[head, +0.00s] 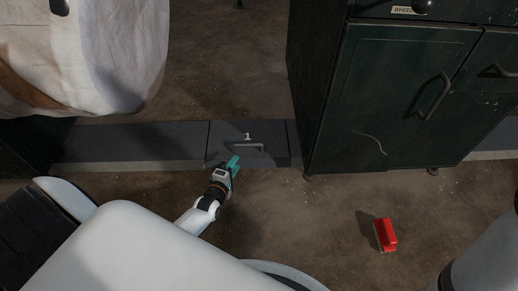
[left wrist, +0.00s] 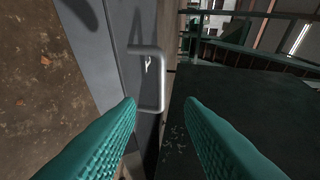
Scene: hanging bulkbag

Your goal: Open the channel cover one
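Channel cover one (head: 222,140) is a dark grey panel marked "1" in the floor strip. It lies flat in line with the strip and carries a grey bar handle (head: 248,145). My left gripper (head: 234,161) is at the cover's near edge, just short of the handle and to its left. In the left wrist view its teal fingers (left wrist: 160,104) are spread with nothing between them. The handle (left wrist: 161,82) appears ahead of the gap between the fingertips, with the grey cover (left wrist: 125,35) behind it. My right gripper is out of view.
A dark green cabinet (head: 390,95) on small feet stands right of the cover, over the strip. A large white bag (head: 110,50) hangs at the upper left. A red brush-like object (head: 387,234) lies on the floor at right. Brown floor in front of the cabinet is mostly clear.

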